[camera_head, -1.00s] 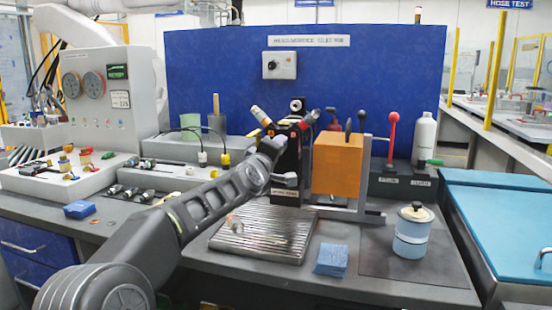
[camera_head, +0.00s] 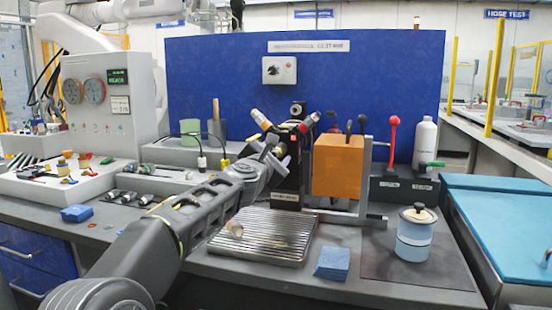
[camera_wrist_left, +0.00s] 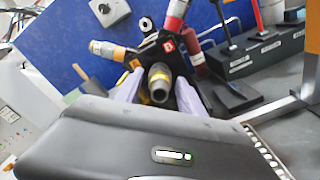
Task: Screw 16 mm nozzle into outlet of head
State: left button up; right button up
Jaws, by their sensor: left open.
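The black head (camera_head: 287,178) stands upright behind the ribbed metal tray, with an orange-banded fitting (camera_head: 262,119) at its upper left and a red one (camera_head: 312,118) at its upper right. My left gripper (camera_head: 275,154) is at the front of the head. In the left wrist view the pale fingers (camera_wrist_left: 158,92) are open on either side of a grey tubular piece with a yellow ring (camera_wrist_left: 159,82), which points toward the camera. I cannot tell whether the fingers touch it, or whether it is the 16 mm nozzle. The arm hides part of the head.
An orange block (camera_head: 338,166) on a metal stand is close right of the head. The ribbed tray (camera_head: 262,240) lies in front, with a small tan piece (camera_head: 235,229) on it. Several dark fittings (camera_head: 130,197) lie at left. A blue-white canister (camera_head: 414,236) stands at right.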

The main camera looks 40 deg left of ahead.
pick_arm(q)
jog(key=shift+n, duration=1.2)
jog(key=shift+c, duration=0.3)
grip_shut()
jog(key=shift+r, duration=0.1)
